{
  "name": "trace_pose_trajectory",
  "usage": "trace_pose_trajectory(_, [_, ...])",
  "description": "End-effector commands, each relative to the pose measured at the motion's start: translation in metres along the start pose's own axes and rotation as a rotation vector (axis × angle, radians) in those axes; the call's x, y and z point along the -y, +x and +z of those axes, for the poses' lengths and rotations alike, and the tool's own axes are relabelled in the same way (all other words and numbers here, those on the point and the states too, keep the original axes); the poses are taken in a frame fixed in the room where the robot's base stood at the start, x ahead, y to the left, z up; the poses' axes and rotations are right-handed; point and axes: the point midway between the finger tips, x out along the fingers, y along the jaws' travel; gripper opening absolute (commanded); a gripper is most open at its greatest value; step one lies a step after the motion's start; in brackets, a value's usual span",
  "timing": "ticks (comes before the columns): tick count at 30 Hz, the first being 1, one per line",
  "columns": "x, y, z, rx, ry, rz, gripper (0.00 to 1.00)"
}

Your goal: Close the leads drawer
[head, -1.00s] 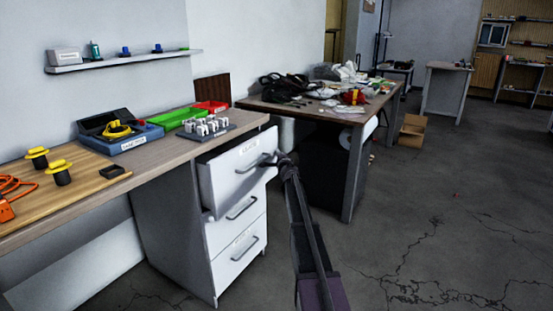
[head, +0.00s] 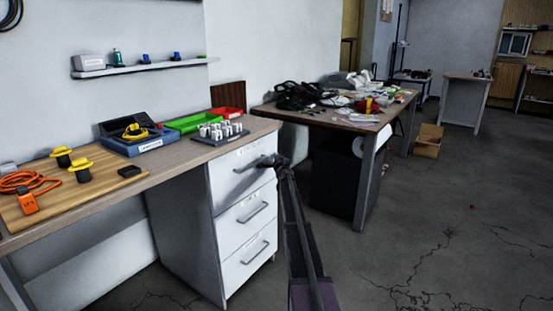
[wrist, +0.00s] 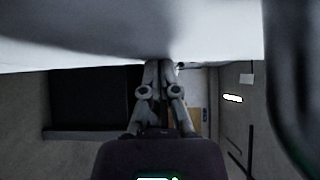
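The leads drawer (head: 229,176) is the top one of three white drawers under the workbench. Its front looks flush, or nearly flush, with the two drawers below. My gripper (head: 277,163) is at the right end of its grey handle (head: 250,166), touching or very close to it. In the wrist view my gripper's fingers (wrist: 160,66) come close together at the tips against a pale surface (wrist: 130,30). Their tips are partly hidden there, so I cannot tell whether they grip the handle.
The workbench (head: 185,166) carries a sensor block tray (head: 222,138), green bin (head: 188,123), blue case (head: 140,146) and orange cable (head: 28,181). A cluttered desk (head: 300,113) stands behind to the right, with a cardboard box (head: 428,141) beyond.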

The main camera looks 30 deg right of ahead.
Motion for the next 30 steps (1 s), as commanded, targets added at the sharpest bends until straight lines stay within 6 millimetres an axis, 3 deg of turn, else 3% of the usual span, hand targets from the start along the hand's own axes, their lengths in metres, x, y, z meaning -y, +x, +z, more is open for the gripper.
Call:
trace_pose_trajectory(8, [0.001, 0.005, -0.003, 0.003, 0.001, 0.0, 0.0])
trace_pose_trajectory(17, [0.001, -0.012, -0.016, 0.002, 0.001, -0.001, 0.0])
trace_pose_trajectory(20, [0.002, -0.02, -0.024, 0.002, 0.001, -0.002, 0.0])
trace_pose_trajectory(30, [0.002, -0.082, -0.023, 0.003, 0.001, -0.002, 0.0])
